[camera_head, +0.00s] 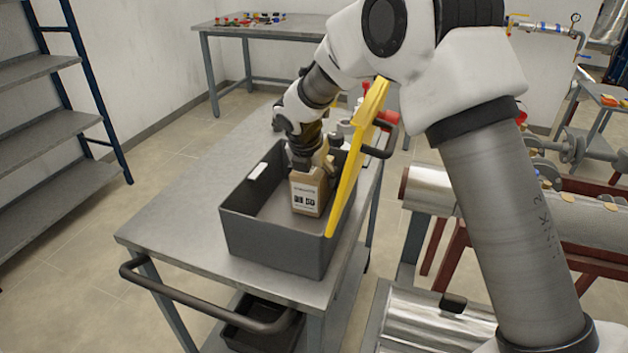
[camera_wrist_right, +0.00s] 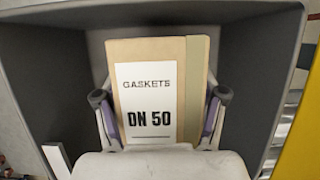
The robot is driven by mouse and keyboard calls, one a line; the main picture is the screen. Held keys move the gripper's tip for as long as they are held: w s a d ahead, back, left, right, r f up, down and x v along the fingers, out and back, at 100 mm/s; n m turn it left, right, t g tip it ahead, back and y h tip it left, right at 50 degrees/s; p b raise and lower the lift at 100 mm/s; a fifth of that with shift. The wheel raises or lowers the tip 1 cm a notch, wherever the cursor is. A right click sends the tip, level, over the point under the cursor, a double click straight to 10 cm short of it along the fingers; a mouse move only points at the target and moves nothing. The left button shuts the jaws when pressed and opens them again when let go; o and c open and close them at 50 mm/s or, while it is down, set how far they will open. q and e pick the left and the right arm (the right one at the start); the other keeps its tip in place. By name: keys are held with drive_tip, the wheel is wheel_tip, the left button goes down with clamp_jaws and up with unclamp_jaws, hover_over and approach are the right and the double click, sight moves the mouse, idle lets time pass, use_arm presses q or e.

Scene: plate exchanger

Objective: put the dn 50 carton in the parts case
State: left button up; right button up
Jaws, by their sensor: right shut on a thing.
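The DN 50 carton (camera_head: 306,193) is a tan box with a white label, inside the grey parts case (camera_head: 262,240) on the cart top. Its label reads "GASKETS DN 50" in the right wrist view (camera_wrist_right: 150,105). My right gripper (camera_head: 308,163) reaches down into the case and is shut on the carton, with one finger on each side of it in the right wrist view (camera_wrist_right: 160,112). The case walls (camera_wrist_right: 78,60) surround the carton there. Whether the carton touches the case floor cannot be told. My left gripper is not in view.
A yellow panel (camera_head: 358,165) stands tilted along the case's right side. The cart's metal top (camera_head: 170,228) is clear left of the case. Pale fittings (camera_head: 345,126) stand behind it. A metal shelf (camera_head: 50,130) is at the left, a workbench (camera_head: 265,27) at the back.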

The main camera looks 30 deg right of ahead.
drive_tip(key=shift+w+f, duration=0.1)
drive_tip(key=shift+f, duration=0.35)
drive_tip(key=o, duration=1.2)
drive_tip(key=p+v, duration=0.1)
drive_tip(key=v, duration=1.1)
drive_tip(key=shift+r+p, duration=0.1)
drive_tip(key=shift+p, duration=0.2)
